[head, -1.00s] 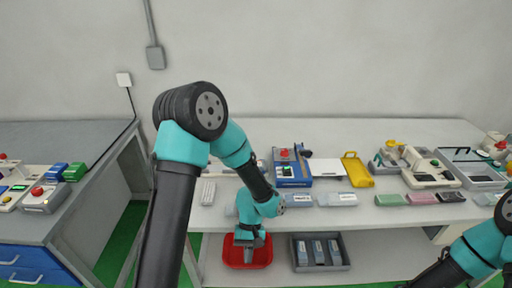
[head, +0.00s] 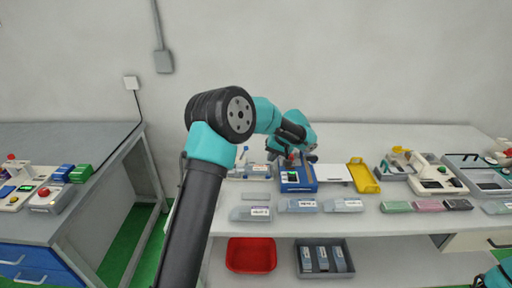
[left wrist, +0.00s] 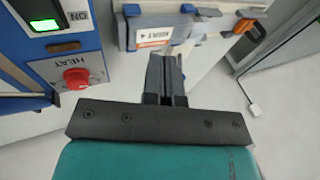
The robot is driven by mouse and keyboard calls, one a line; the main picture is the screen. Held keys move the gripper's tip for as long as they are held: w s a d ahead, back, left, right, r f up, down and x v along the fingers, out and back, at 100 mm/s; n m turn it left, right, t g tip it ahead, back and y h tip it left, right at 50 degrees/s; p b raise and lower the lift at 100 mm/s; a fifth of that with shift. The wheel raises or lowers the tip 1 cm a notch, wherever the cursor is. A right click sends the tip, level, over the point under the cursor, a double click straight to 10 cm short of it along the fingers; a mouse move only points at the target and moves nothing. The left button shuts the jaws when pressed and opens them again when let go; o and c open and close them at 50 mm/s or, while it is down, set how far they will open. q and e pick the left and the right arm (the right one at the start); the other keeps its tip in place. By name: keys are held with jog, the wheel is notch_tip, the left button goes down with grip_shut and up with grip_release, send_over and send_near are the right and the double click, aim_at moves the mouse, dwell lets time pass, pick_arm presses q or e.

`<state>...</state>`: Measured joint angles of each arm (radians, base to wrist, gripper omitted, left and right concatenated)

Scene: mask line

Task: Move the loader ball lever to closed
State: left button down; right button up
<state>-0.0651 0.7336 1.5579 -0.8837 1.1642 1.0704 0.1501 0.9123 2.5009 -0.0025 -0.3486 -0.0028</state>
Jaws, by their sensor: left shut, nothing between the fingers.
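A low grey unit (head: 249,171) with a thin blue-tipped lever (head: 242,152) stands at the back of the bench, left of a blue machine (head: 297,179). I take this as the loader and its lever; the lever's ball is too small to make out. In the left wrist view, a grey unit with an orange-edged label (left wrist: 155,37) lies just beyond my left gripper (left wrist: 166,62). Its fingers are together and empty, apart from any lever. In the head view my left gripper (head: 280,150) is above the bench near the blue machine, partly hidden by its arm.
The blue machine's red HEAT knob (left wrist: 76,78) is close to the left gripper's left side. Several labelled bins (head: 298,206) line the bench front. A yellow tray (head: 363,176) stands to the right. A red bin (head: 251,255) sits on the lower shelf.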

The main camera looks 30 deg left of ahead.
pick_arm(q)
jog(key=w+a+r+t+y, duration=0.1)
jog(key=w+a+r+t, duration=0.1)
jog(key=w+a+r, duration=0.2)
jog(key=w, duration=0.3)
jog(key=shift+w+r+t, duration=0.15)
jog(key=shift+r+t, duration=0.15)
jog(key=shift+r, duration=0.1)
jog(key=shift+f, duration=0.1)
jog(key=a+f, duration=0.8)
jog(key=a, duration=0.1)
jog(key=shift+w+f, duration=0.15)
jog(key=shift+f, duration=0.2)
